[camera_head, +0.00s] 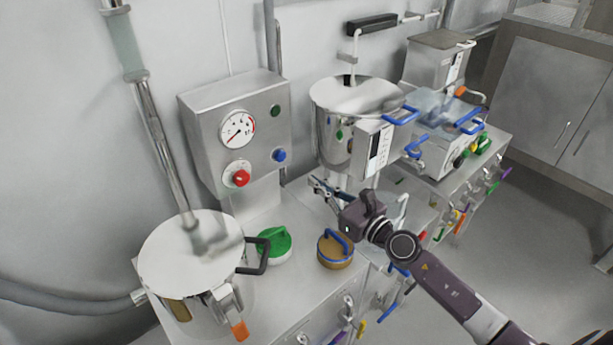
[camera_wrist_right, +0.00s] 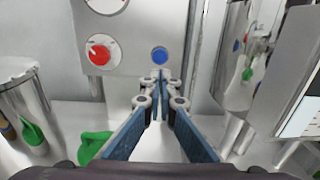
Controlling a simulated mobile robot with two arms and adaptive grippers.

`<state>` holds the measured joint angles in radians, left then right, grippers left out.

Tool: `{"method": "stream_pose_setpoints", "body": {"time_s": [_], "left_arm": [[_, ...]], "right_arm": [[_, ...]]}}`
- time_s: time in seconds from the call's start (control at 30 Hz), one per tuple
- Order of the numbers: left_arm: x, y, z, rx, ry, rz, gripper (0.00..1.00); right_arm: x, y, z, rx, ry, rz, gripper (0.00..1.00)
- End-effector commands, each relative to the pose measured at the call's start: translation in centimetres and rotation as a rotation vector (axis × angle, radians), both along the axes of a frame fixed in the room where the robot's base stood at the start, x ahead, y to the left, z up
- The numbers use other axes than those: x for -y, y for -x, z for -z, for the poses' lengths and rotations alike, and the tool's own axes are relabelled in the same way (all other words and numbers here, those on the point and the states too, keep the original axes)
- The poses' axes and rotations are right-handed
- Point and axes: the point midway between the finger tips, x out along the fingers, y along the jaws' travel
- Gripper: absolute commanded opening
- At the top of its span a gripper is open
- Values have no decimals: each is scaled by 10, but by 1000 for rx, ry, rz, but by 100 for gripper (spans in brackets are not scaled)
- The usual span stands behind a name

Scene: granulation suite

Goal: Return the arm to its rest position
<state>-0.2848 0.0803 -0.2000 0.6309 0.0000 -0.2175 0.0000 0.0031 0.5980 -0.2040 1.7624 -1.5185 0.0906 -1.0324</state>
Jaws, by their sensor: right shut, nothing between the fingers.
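My right arm comes in from the lower right in the head view. Its gripper (camera_head: 322,186) is above the steel bench, in front of the control box (camera_head: 237,125) and left of the large mixing pot (camera_head: 350,100). In the right wrist view the fingers (camera_wrist_right: 160,78) come together at their tips, with nothing between them. My left gripper is not in view.
A lidded steel vessel (camera_head: 190,255) with a black handle stands front left. A green-handled lid (camera_head: 273,246) and a brown blue-handled lid (camera_head: 335,252) sit below the gripper. More equipment (camera_head: 445,135) with blue handles stands at right. Open floor (camera_head: 540,240) lies right of the bench.

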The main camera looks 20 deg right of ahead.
Motion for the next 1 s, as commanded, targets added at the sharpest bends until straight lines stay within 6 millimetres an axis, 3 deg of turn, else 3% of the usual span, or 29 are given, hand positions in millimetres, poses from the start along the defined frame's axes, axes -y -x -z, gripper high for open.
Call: {"method": "stream_pose_setpoints", "body": {"time_s": [0.33,0.77,0.87,1.0], "left_arm": [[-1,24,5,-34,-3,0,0],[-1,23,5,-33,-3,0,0],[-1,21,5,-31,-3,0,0],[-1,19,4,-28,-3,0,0]], "right_arm": [[5,13,0,0,1,0,0],[4,13,-2,0,-30,8,0],[6,18,-12,-1,-177,53,0],[27,35,-26,-26,-618,207,0]]}}
